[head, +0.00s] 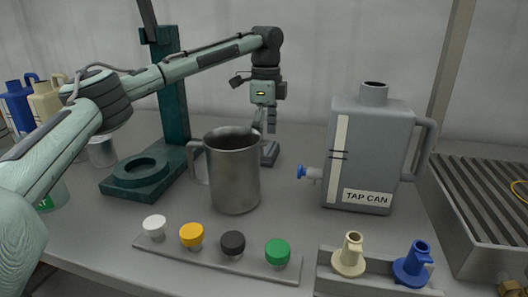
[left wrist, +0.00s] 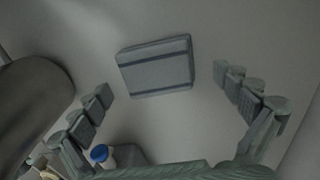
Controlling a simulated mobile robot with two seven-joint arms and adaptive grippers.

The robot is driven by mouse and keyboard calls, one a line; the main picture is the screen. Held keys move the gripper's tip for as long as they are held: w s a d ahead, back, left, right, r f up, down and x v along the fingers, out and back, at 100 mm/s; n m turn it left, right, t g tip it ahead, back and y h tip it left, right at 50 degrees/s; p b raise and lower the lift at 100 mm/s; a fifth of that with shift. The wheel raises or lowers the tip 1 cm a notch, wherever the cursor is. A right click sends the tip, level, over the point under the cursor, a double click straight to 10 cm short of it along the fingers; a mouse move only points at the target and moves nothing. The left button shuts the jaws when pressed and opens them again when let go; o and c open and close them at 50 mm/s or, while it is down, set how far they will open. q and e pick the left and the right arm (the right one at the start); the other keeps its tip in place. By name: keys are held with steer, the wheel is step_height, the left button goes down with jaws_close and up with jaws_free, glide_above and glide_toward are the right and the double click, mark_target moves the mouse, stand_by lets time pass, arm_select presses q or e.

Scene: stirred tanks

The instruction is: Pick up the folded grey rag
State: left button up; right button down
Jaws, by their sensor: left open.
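The folded grey rag (left wrist: 155,67) lies flat on the bench in the left wrist view, a grey block with two darker stripes. In the head view the rag (head: 269,154) shows only in part, behind the steel jug (head: 235,178). My left gripper (head: 264,128) points down above the rag, behind the jug. In the left wrist view my left gripper (left wrist: 163,83) is open and empty, with its fingers wide apart and the rag between and beyond them. My right gripper is not in view.
The jug (left wrist: 33,100) stands close to the left fingers. The grey tap can (head: 370,160) with a blue tap stands to the right. A green stand (head: 115,185) is at left, and a rack with coloured caps (head: 215,257) is in front.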

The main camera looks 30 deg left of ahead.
arm_select(q)
steer(key=shift+f, duration=0.65)
steer(key=c, duration=1.1)
